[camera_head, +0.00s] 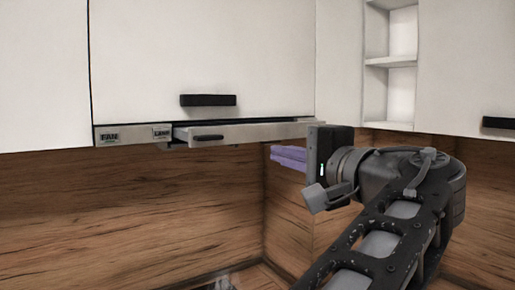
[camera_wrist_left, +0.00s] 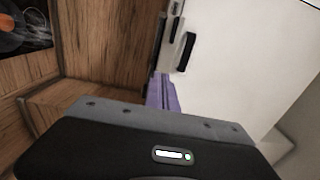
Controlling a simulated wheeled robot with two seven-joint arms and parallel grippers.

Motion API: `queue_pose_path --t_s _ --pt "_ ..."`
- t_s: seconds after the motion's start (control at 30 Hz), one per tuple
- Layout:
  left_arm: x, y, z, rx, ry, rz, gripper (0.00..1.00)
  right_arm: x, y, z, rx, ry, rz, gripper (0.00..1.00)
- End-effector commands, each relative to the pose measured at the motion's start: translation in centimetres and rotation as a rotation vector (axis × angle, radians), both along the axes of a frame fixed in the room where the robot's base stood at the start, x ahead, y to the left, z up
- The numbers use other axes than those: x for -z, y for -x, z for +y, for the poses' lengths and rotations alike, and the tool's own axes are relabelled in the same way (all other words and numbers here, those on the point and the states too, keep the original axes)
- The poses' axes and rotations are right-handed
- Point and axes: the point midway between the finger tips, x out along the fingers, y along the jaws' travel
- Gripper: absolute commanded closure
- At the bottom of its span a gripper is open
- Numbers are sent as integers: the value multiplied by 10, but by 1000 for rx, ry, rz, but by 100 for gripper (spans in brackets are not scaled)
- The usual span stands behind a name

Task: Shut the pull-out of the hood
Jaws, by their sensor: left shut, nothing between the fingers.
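The hood (camera_head: 132,134) is a thin grey strip under the white wall cabinet, with FAN and LAMP labels at its left. Its pull-out (camera_head: 265,132) has a light front and a dark handle (camera_head: 208,137); the front stands out from the strip, partly open. In the left wrist view the pull-out's handle (camera_wrist_left: 174,30) shows near the top. My left gripper (camera_head: 288,157) has purple fingers, shut and empty, to the right of the handle and a little lower. The fingers also show in the left wrist view (camera_wrist_left: 161,93). My right gripper is out of view.
A cabinet door with a dark handle (camera_head: 208,100) is above the hood. Open shelves (camera_head: 390,62) and another cabinet are at the right. The wooden splashback (camera_head: 130,210) lies below. A dark hob (camera_wrist_left: 24,27) shows in the left wrist view.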

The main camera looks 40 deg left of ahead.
Motion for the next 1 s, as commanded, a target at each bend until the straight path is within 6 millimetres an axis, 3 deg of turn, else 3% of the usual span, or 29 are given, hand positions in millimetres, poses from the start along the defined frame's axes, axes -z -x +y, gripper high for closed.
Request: queue_pose_path --t_s 0.27,0.7,1.0 --pt "0 -9 30 0 4 1 100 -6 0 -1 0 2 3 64" --pt "-1 -34 110 0 4 2 100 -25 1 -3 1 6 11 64" --pt "0 -40 132 1 1 0 100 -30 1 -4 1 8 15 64"
